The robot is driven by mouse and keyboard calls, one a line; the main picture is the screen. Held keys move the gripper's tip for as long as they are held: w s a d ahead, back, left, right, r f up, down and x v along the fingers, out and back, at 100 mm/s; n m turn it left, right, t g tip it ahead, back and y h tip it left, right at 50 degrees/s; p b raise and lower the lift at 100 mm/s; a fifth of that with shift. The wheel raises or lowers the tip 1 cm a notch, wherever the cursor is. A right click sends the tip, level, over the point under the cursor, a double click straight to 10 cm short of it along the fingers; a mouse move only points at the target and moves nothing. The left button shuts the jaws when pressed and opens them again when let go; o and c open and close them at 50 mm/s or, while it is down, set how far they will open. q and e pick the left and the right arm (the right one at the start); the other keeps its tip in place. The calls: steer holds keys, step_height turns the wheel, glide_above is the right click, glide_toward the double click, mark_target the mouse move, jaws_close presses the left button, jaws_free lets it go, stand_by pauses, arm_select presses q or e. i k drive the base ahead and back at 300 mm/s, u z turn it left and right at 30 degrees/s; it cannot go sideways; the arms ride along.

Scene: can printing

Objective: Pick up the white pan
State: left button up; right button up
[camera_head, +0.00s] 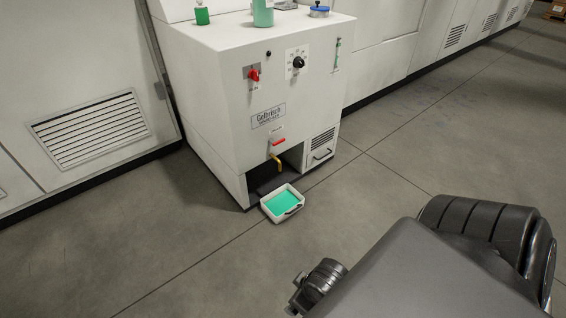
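The white pan (267,212) is a small rectangular tray with green liquid in it. It sits on the floor at the front of the white machine (215,105), just outside the machine's open recess and below a yellow tap (277,160). A dark handle shows on the pan's right side. A black and grey part of my own body fills the lower right and stands apart from the pan. Neither of my grippers can be made out in this view.
Green bottles (202,15) and a blue-lidded container (319,11) stand on the machine's top. A red-handled lever (278,141) sticks out above the recess. White cabinets (60,60) line the back. The grey floor (180,265) in front and to the left is clear.

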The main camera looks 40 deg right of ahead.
mark_target(278, 205)
steer(key=z, duration=1.25)
